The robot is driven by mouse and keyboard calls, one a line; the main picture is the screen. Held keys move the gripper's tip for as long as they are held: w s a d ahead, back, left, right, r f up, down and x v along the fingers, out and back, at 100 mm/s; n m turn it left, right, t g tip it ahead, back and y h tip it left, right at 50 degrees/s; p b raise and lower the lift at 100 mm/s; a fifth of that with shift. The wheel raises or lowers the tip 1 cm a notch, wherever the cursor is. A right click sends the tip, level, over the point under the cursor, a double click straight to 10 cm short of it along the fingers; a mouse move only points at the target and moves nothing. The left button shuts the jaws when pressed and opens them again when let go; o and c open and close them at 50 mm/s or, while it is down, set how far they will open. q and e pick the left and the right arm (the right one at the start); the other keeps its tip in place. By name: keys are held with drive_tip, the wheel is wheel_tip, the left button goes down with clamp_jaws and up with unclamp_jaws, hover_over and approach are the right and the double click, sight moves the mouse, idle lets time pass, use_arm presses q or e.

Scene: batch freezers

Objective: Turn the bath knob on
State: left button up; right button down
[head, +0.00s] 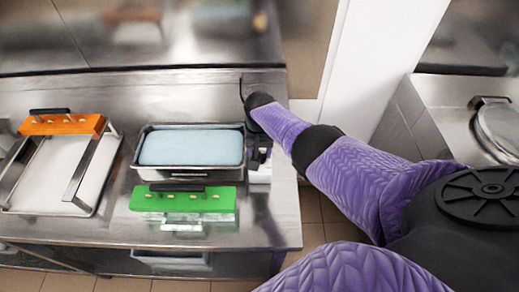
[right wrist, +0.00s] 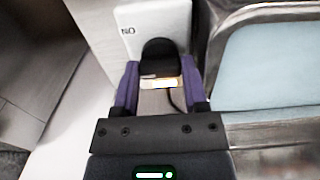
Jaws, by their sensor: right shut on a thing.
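The bath (head: 190,172) is a steel tub filled with pale blue, on the steel table. A white control box (right wrist: 158,22) with lettering at its upper left stands beside the bath; in the head view its white side (head: 260,175) shows below my gripper. The black bath knob (right wrist: 160,55) is on this box, between my purple fingertips in the right wrist view. My right gripper (head: 259,152) is at the box, right of the bath, and shut on the knob. My left gripper is not in view.
A green-handled mould (head: 183,199) lies in front of the bath. A frame with an orange bar (head: 62,125) stands over a white tray (head: 50,170) at the left. A steel unit (head: 440,125) stands at the right. A dark cable (right wrist: 176,99) runs beside the box.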

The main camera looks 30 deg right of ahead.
drive_tip(key=shift+w+r, duration=0.1)
idle(0.4)
drive_tip(key=shift+c, duration=0.6)
unclamp_jaws()
